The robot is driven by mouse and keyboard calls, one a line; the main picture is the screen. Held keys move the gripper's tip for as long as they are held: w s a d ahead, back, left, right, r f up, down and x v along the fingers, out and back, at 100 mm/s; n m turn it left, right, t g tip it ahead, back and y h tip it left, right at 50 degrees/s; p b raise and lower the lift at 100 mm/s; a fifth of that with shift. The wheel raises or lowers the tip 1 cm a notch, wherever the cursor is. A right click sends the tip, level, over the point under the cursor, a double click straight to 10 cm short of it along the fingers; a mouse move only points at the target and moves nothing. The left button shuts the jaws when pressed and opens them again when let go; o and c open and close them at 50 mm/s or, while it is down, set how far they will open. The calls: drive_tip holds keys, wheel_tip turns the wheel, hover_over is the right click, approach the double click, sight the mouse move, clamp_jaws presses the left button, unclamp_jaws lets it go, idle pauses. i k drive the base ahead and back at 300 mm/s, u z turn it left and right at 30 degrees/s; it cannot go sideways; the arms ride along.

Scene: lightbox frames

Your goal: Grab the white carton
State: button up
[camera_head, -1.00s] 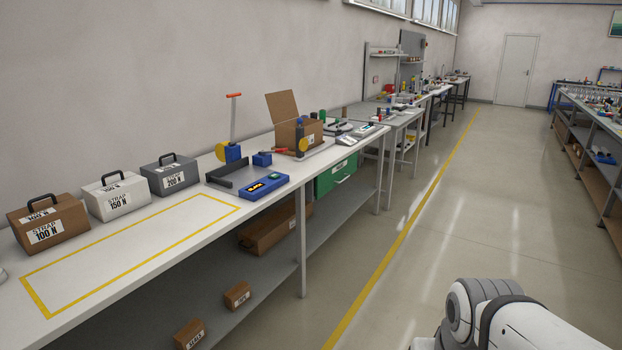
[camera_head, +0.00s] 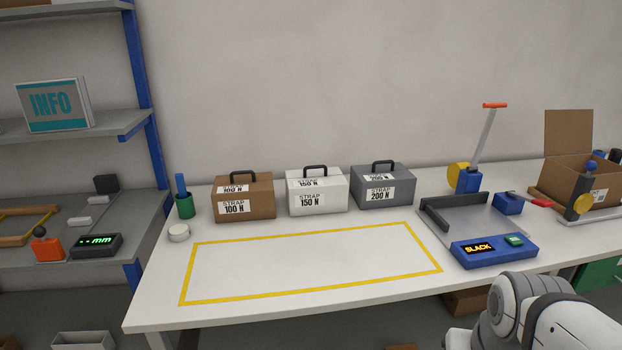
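The white carton (camera_head: 317,203) stands upright on the white table (camera_head: 300,310), between a brown carton (camera_head: 245,212) on its left and a grey carton (camera_head: 383,199) on its right. It has a black handle on top and labels reading "STRAP 150 N". The brown carton reads 100 N and the grey one 200 N. All three stand just behind a yellow-outlined rectangle (camera_head: 313,289) on the table. Part of my white and grey arm shows at the lower right, in front of the table. My gripper is not in view.
A blue device with a "SLACK" display (camera_head: 494,250) and grey plate stands right of the rectangle. An open cardboard box (camera_head: 570,180) is farther right. A white roll (camera_head: 179,233) and green cup (camera_head: 185,206) stand at left. The rectangle is empty. Grey shelves (camera_head: 60,225) adjoin on the left.

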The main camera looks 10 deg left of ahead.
sight(312, 189)
drive_tip(key=u, duration=0.35)
drive_tip(key=i, duration=1.1)
drive_tip(key=u, duration=0.35)
drive_tip(key=k, duration=0.95)
drive_tip(key=u, duration=0.15)
drive_tip(key=i, duration=0.95)
drive_tip(key=z, duration=0.05)
